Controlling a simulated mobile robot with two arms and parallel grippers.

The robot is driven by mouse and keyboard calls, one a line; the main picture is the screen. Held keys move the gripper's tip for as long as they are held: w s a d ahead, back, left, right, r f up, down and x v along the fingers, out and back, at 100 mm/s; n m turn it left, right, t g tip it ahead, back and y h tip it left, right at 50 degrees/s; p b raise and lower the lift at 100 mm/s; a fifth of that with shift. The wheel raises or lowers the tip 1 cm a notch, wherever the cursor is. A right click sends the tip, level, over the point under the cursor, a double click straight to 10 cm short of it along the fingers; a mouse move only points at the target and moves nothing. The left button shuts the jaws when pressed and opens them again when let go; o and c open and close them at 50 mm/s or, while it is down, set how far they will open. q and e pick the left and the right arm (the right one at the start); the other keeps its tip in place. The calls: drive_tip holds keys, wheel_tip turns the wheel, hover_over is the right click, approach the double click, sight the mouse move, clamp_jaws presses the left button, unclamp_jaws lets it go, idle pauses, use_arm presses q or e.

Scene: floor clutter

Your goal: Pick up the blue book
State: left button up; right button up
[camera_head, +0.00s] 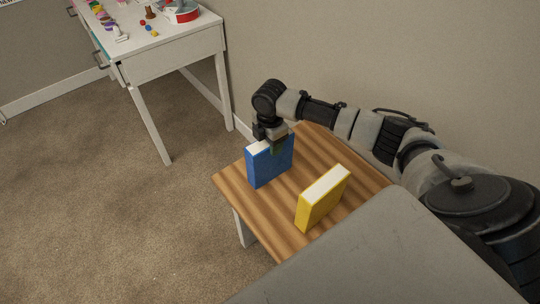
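The blue book (268,166) stands upright on a small striped wooden table (283,215), towards its far left end. My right arm reaches in from the right, and my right gripper (276,147) is at the top edge of the blue book. The gripper's fingers overlap the upper part of the book, but I cannot tell whether they are closed on it. The book's base appears to rest on the table. My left gripper is not in view.
A yellow book (322,199) stands upright on the same table, right of the blue book. A white desk (175,60) with small colourful items stands at the upper left. A wall (380,50) runs behind the table. Carpet (110,220) on the left is clear.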

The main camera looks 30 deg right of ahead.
clamp_jaws()
drive_tip(key=shift+r, duration=0.1)
